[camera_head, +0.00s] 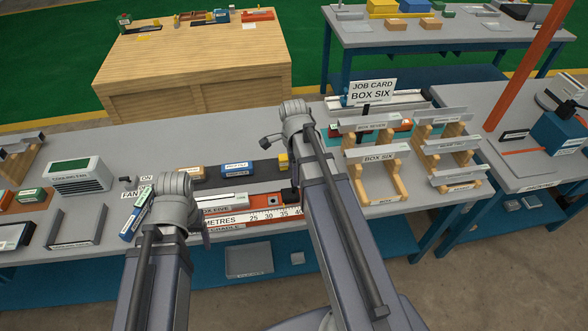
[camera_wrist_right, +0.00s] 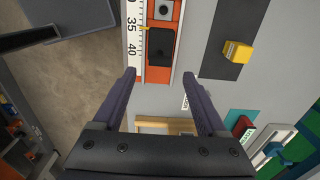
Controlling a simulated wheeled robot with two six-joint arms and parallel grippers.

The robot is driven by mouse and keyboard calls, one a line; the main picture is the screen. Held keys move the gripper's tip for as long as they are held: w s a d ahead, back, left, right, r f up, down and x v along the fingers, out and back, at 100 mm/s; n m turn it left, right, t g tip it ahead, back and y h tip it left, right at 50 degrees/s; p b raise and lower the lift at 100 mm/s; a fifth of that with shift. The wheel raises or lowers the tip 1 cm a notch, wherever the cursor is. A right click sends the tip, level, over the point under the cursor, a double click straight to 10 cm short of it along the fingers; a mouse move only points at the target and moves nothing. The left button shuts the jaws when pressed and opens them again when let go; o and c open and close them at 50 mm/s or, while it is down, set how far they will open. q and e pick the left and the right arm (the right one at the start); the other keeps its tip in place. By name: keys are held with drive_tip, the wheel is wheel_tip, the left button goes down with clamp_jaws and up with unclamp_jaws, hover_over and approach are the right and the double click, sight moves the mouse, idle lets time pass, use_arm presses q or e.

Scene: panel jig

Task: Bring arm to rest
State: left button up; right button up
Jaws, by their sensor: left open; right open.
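My left gripper (camera_head: 190,215) is over the front of the grey table, beside the metre ruler (camera_head: 262,215). Its fingers are mostly hidden by my wrist and forearm in the head view. My right gripper (camera_wrist_right: 160,78) is open and empty in the right wrist view, its fingers spread above the end of the orange ruler fixture (camera_wrist_right: 160,73). A black block (camera_wrist_right: 160,45) on that fixture lies just ahead of the fingers.
A cooling fan (camera_head: 78,178) and a grey tray (camera_head: 76,228) stand at the left. A yellow block (camera_head: 283,161) sits on a dark strip. The box six rack (camera_head: 378,172) and job card (camera_head: 371,92) stand right of my right arm. A wooden bench (camera_head: 195,55) is behind.

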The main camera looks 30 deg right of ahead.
idle(0.3)
drive_tip(key=s+a+n, duration=0.5)
drive_tip(key=a+n, duration=0.6)
drive_tip(key=n, duration=0.1)
drive_tip(key=s+a+n+h, duration=0.1)
drive_tip(key=s+a+n, duration=0.5)
drive_tip(key=a+n, duration=0.4)
drive_tip(key=n, duration=0.3)
drive_tip(key=shift+a, duration=0.4)
